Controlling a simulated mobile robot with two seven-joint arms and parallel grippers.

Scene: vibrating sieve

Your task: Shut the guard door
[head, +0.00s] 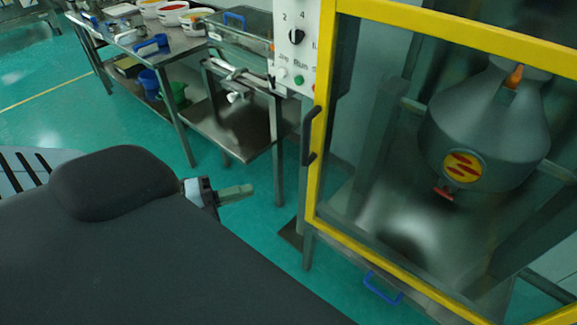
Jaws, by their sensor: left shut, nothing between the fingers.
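The guard door (318,165) is a clear panel in a yellow frame on the right of the head view. Its black handle (308,137) is on the left upright of the frame. I cannot tell whether the door is fully against its cabinet. Behind the clear panel is the grey sieve vessel (480,125) with a yellow and red label. My left gripper (248,190) is shut and empty, left of the door and lower in the picture than the handle, apart from both. My right gripper is not in view.
A control panel (296,45) with a knob and buttons is beside the door's upper left. A steel table (185,60) with bowls and blue-handled items stands at the back left. A blue handle (383,288) is low under the door. Green floor (60,105) is open at left.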

